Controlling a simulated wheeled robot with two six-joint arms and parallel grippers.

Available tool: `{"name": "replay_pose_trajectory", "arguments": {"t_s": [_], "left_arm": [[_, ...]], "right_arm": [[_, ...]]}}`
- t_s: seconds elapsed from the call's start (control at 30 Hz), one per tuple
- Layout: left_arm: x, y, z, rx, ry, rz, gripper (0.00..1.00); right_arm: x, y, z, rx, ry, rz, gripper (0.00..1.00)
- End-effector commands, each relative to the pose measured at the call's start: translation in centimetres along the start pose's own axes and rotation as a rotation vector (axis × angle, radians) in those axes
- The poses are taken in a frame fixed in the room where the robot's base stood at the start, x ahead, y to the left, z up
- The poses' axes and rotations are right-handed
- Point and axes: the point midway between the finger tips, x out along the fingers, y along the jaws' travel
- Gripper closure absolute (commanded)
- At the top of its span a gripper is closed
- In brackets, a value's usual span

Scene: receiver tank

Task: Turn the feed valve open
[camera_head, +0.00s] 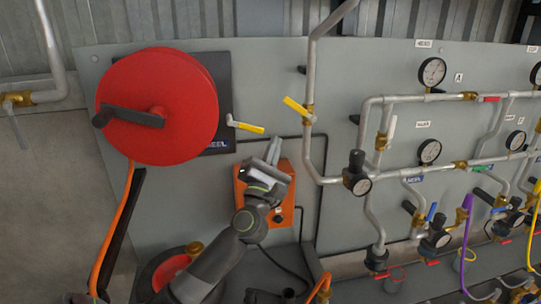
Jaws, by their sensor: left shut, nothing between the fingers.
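Which valve is the feed valve I cannot tell, as the labels are too small to read. A yellow lever valve (298,108) sits on the vertical grey pipe, its handle slanting up to the left. A second yellow lever (247,127) lies nearly level beside the red reel. My left gripper (274,150) is shut and empty, pointing up in front of an orange box (285,213), just below and right of the second lever. It appears apart from both levers. My right gripper is not in view.
A large red hose reel (158,106) with a black crank is at the left, its orange hose (110,235) hanging down. Grey pipes, gauges (432,72) and several coloured levers crowd the panel's right side. Bare panel (265,75) lies above the yellow levers.

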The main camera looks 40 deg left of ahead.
Motion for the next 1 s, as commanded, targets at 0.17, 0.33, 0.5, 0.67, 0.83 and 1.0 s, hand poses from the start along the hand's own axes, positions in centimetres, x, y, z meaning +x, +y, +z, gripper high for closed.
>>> {"name": "replay_pose_trajectory", "arguments": {"t_s": [0.17, 0.33, 0.5, 0.67, 0.83, 1.0], "left_arm": [[4.2, 0.2, 0.2, 0.001, -0.001, 0.001, 1.00], [5.7, 0.2, 2.0, -0.002, 0.000, 0.000, 1.00], [6.3, 0.1, 2.8, 0.000, -0.001, -0.001, 1.00], [6.4, 0.0, 2.9, 0.001, -0.001, -0.001, 1.00], [6.4, 0.0, 2.9, 0.001, -0.001, -0.001, 1.00], [6.6, -0.1, 2.9, 0.001, -0.001, -0.001, 1.00]], "right_arm": [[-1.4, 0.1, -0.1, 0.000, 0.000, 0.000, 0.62], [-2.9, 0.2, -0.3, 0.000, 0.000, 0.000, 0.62], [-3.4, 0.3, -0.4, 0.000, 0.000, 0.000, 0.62], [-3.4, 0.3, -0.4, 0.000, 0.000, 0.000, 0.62], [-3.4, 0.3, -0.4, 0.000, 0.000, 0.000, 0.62], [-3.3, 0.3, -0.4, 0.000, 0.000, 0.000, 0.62]]}}
